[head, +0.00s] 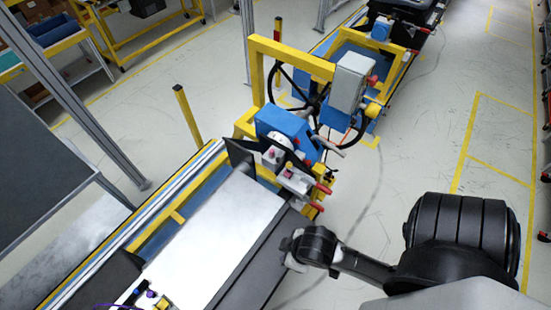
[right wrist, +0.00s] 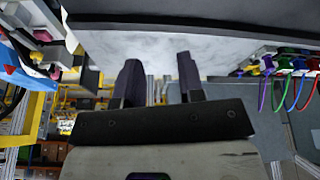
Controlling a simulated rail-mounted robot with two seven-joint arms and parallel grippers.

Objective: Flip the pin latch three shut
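I cannot make out which part is pin latch three in either view. In the head view, a fixture with a blue block (head: 284,124), grey blocks and red-tipped handles (head: 323,188) stands at the far end of a pale board (head: 200,235). My right arm reaches in from the right, and its wrist end (head: 300,248) is beside the board's right edge. In the right wrist view my right gripper (right wrist: 157,62) has its two fingers apart, with nothing between them. A pale slab edge (right wrist: 155,45) lies beyond the fingertips. My left gripper is in neither view.
Coloured plugs with looping cables (right wrist: 290,66) hang at the right in the right wrist view. A yellow frame (head: 290,55) with a black steering wheel and a grey box (head: 352,82) stands behind the fixture. The floor to the right (head: 420,130) is clear.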

